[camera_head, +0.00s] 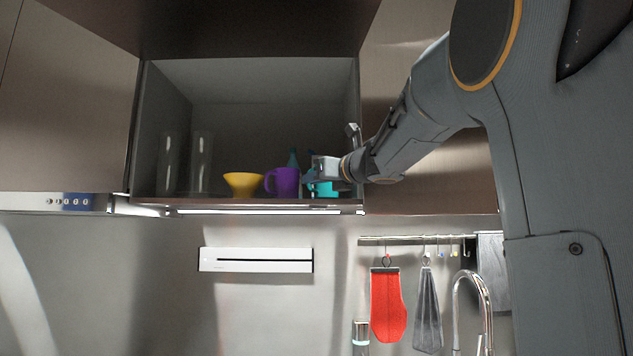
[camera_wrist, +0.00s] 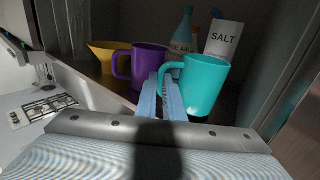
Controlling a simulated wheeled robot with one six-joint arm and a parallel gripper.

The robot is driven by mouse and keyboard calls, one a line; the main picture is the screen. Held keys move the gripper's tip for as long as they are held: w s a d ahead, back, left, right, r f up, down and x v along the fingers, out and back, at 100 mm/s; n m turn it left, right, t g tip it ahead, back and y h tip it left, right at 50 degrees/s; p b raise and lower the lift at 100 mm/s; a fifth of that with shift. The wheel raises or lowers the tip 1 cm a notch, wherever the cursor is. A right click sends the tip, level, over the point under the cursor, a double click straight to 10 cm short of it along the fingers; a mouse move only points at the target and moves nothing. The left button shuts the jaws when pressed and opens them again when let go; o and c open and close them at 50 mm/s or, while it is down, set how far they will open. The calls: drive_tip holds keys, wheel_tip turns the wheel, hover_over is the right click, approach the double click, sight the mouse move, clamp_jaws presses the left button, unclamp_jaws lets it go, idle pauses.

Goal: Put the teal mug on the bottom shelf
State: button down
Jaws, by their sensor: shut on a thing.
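The teal mug (camera_wrist: 205,86) stands upright at the right front of the open cabinet's bottom shelf. In the head view the mug (camera_head: 325,188) is partly hidden by my gripper (camera_head: 314,178). In the wrist view my gripper (camera_wrist: 161,92) is shut on the mug's handle, at the mug's left side. The bottom shelf (camera_head: 230,201) is the cabinet floor. I cannot tell whether the mug's base touches it.
A purple mug (camera_head: 284,182) stands close to the left of my gripper, with a yellow bowl (camera_head: 243,184) and tall glasses (camera_head: 201,162) further left. A teal bottle (camera_wrist: 182,36) and a salt box (camera_wrist: 223,38) stand behind. The cabinet's right wall is close.

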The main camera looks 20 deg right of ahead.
drive_tip(key=shift+f, duration=0.25)
drive_tip(key=c, duration=1.9)
unclamp_jaws()
drive_tip(key=shift+o, duration=0.2)
drive_tip(key=shift+r, duration=0.1)
drive_tip(key=s+d+b, duration=0.2)
drive_tip(key=s+b, duration=0.1)
drive_tip(key=s, duration=0.9)
drive_tip(key=shift+d+b, duration=0.2)
drive_tip(key=shift+b, duration=0.15)
drive_tip(key=shift+w, duration=0.1)
